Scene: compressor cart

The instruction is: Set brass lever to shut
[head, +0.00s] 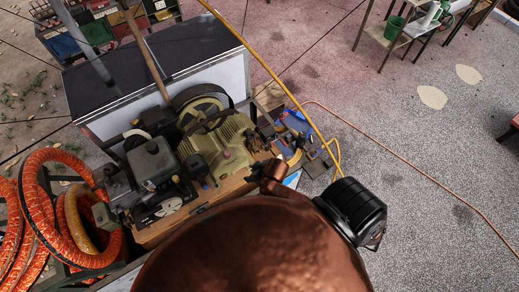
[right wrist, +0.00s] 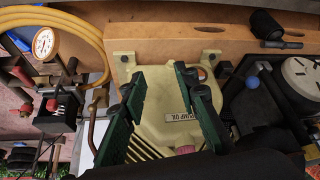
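The compressor cart (head: 150,236) carries a cream motor or pump (head: 235,140), which also fills the middle of the right wrist view (right wrist: 160,110). My right gripper (right wrist: 158,76) shows two green fingers with black joints, spread apart over the cream housing with nothing held between them. I cannot make out its fingers in the head view. Brass-coloured pipework (right wrist: 92,108) and fittings lie left of the fingers in the wrist view, below a round gauge (right wrist: 45,42). I cannot tell surely which piece is the brass lever or how it is set. My left gripper is not in view.
Orange hose coils (head: 35,205) hang at the cart's left. A yellow hose (head: 270,70) runs to the fittings. A large copper-coloured rounded shape (head: 260,250) hides the near part of the cart in the head view. Open floor (head: 430,160) lies to the right.

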